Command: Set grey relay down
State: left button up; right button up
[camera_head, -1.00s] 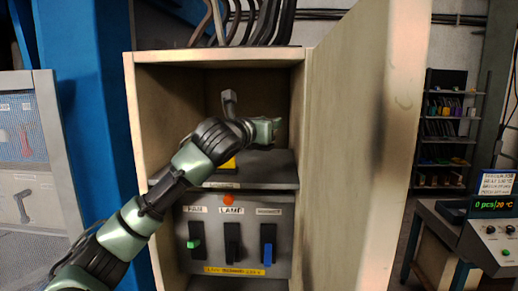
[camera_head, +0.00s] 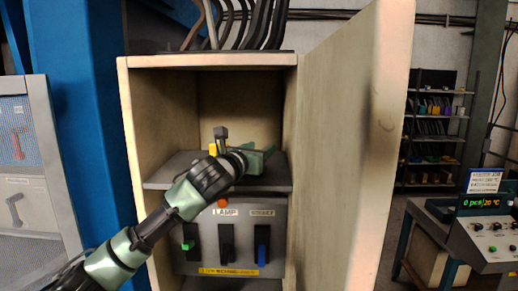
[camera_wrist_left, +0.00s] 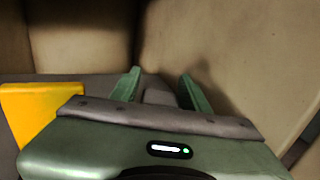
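My left gripper (camera_head: 268,151) is low over the dark grey shelf (camera_head: 160,176) inside the open cabinet. In the left wrist view its two green fingers (camera_wrist_left: 160,90) stand apart. A grey block, which looks like the grey relay (camera_wrist_left: 160,96), shows between them, low at the shelf. Small gaps seem to separate it from the fingers, and its lower part is hidden by the gripper body. The relay cannot be made out in the head view. My right gripper is not in view.
A yellow block (camera_wrist_left: 38,112) stands left of the gripper and shows partly behind the arm in the head view (camera_head: 212,149). The switch panel (camera_head: 230,272) is below the shelf. The open cabinet door (camera_head: 355,150) bounds the right side.

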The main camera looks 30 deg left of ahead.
pick_arm(q)
jog(key=shift+r, duration=0.1)
jog(key=shift+s, duration=0.2)
jog(key=s+b, duration=0.1)
jog(key=s, duration=0.2)
jog(key=s+b, duration=0.2)
jog(key=s, duration=0.2)
jog(key=s+b, duration=0.2)
jog(key=s, duration=0.1)
jog(key=shift+s+d, duration=0.25)
jog(key=shift+s, duration=0.1)
jog(key=shift+s+b, duration=0.35)
jog(key=shift+s, duration=0.1)
jog(key=shift+d, duration=0.1)
